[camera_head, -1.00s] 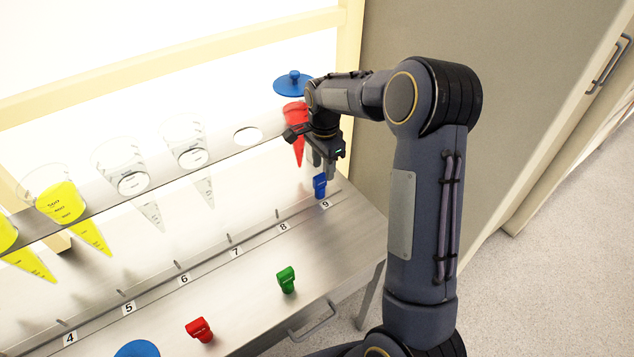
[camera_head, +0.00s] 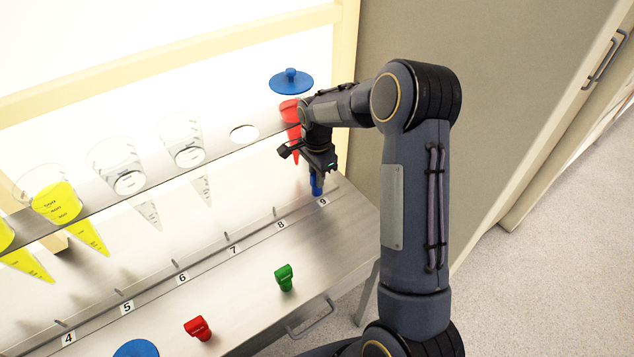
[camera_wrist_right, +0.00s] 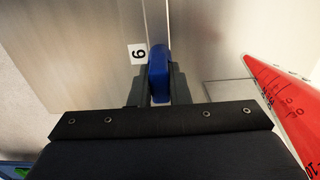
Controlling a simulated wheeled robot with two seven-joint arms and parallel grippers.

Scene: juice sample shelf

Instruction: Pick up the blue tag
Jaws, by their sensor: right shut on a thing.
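The blue tag (camera_head: 316,185) stands at the ledge by the number 9 label, at the right end of the shelf. My right gripper (camera_head: 317,176) reaches down over it from above. In the right wrist view the blue tag (camera_wrist_right: 159,62) sits between the two dark fingers (camera_wrist_right: 158,88), which are shut on it. My left gripper is not in view.
A red cone (camera_head: 291,112) under a blue lid (camera_head: 291,82) hangs close behind my right gripper; the red cone also shows in the wrist view (camera_wrist_right: 285,100). A green tag (camera_head: 285,277) and a red tag (camera_head: 198,328) lie on the steel counter (camera_head: 245,310). Clear and yellow cones hang leftward.

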